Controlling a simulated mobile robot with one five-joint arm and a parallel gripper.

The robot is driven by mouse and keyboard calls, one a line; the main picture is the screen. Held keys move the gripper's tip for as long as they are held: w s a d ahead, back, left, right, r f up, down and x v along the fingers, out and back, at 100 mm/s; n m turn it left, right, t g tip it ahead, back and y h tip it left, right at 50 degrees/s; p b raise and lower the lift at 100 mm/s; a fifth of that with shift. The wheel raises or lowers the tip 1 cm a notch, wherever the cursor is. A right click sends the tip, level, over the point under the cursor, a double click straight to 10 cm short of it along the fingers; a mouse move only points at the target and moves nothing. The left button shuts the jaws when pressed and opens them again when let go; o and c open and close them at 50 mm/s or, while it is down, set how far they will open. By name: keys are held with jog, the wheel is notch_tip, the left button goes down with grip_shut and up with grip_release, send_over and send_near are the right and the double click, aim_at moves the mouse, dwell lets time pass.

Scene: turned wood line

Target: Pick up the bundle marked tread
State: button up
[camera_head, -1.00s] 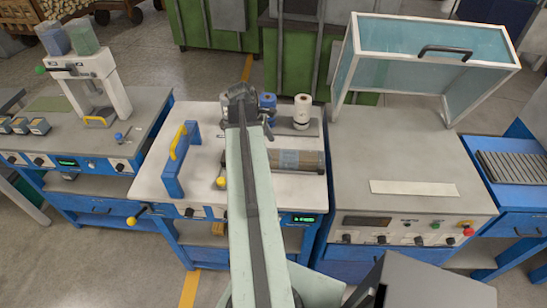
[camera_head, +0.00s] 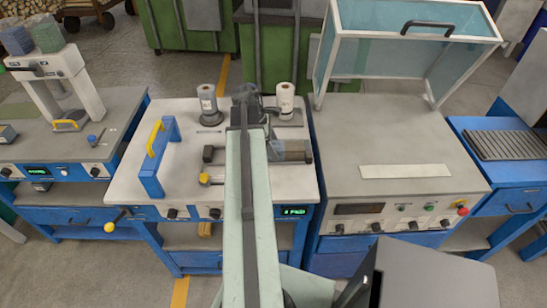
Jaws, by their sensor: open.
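My gripper (camera_head: 246,98) is over the far part of the white-topped middle bench, seen from behind along my pale green arm. Its jaws are small and partly hidden by the arm's end; they hold nothing that I can see.
Two upright rolls stand on the middle bench (camera_head: 130,187), one left (camera_head: 208,104) and one right (camera_head: 285,101) of my gripper. A blue frame with a yellow handle (camera_head: 156,150) stands at left. A glass-sided hood (camera_head: 405,50) is on the right bench. A press (camera_head: 65,85) is at left.

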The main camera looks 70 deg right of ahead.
jog(key=shift+s+f, duration=0.1)
jog(key=shift+f, duration=0.15)
jog(key=shift+c, duration=0.6)
grip_shut()
